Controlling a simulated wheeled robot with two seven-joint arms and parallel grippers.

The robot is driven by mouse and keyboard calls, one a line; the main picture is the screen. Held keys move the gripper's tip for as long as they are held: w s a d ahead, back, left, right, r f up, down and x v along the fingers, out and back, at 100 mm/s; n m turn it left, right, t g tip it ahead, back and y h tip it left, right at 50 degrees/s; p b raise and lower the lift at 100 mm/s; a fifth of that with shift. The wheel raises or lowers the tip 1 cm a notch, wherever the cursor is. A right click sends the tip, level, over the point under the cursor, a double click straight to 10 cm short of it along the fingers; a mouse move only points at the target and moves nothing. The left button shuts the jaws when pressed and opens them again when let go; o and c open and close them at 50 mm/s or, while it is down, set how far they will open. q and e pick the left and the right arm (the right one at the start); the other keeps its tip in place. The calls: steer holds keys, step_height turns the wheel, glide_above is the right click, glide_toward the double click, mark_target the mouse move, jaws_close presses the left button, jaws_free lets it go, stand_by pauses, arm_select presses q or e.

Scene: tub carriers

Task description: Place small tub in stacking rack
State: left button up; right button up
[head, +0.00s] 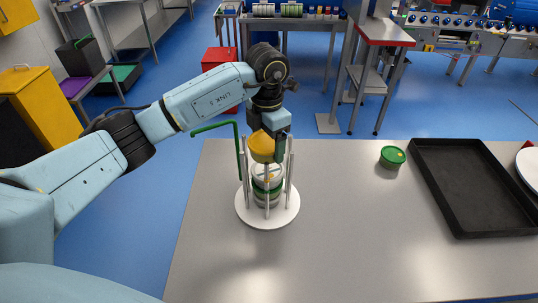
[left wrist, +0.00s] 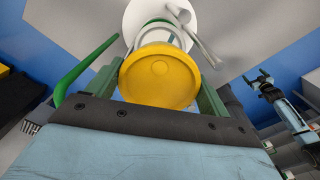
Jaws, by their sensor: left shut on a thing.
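My left gripper (head: 268,148) is shut on a small tub with a yellow lid (head: 262,147), held at the top of the stacking rack. In the left wrist view the yellow lid (left wrist: 159,75) sits between the two green fingers (left wrist: 158,88). The stacking rack (head: 284,213) has a round white base, upright rods and a green hooked handle (head: 240,150). Tubs (head: 267,183) with green and pale parts are stacked between its rods below the held tub. A green-lidded tub (head: 392,157) stands apart on the table.
A black tray (head: 457,223) lies on the right of the grey table (head: 330,255), with part of a white plate (head: 528,170) at the edge. The table's front and middle are clear. A workbench and a red bin (head: 220,58) stand beyond on the blue floor.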

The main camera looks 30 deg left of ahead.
arm_select(q)
steer(key=shift+f, duration=0.6)
steer(key=shift+w+f, duration=0.15)
steer(key=shift+f, duration=0.15)
step_height(320, 180, down, 4)
steer(key=shift+r, duration=0.2)
arm_select(e)
steer(key=shift+w+r, duration=0.35)
steer(key=shift+f, duration=0.1)
arm_select(q)
steer(key=shift+f, duration=0.2)
steer(key=o, duration=1.1)
steer(key=shift+o, duration=0.2)
arm_select(e)
steer(key=shift+a, duration=0.15)
arm_select(q)
steer(key=shift+r, duration=0.15)
